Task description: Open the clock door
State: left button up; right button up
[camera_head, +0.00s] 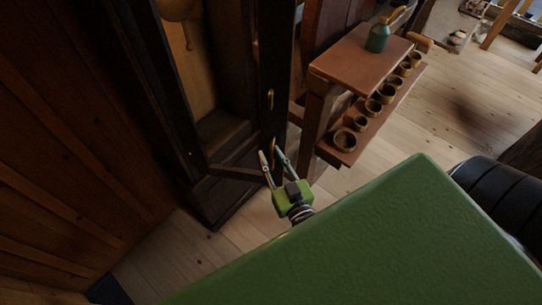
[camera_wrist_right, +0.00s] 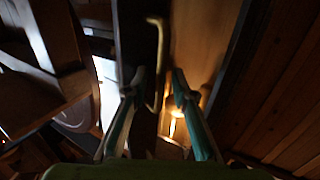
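The tall dark clock case (camera_head: 160,110) stands left of centre in the head view, its lit interior and part of a brass pendulum (camera_head: 180,8) visible. The clock door's dark stile (camera_head: 271,60) runs down right of the interior; it also shows in the right wrist view (camera_wrist_right: 130,40). A bent brass handle (camera_wrist_right: 157,60) is on this stile. My right gripper (camera_head: 269,150) is at the stile's lower part, fingers apart; in the wrist view the gripper (camera_wrist_right: 158,76) has the handle between its fingers, without a clear grip. My left gripper is out of view.
A reddish wooden stand (camera_head: 350,70) is close to the right of the door, with a green bottle (camera_head: 378,38) on top and several round wooden cups (camera_head: 361,122) on its lower shelf. Plank floor (camera_head: 450,110) is open farther right. A dark panelled wall (camera_head: 60,130) is at left.

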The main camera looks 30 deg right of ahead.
jog(key=s+a, duration=0.1)
jog(key=s, duration=1.1)
jog(key=shift+a, duration=0.15)
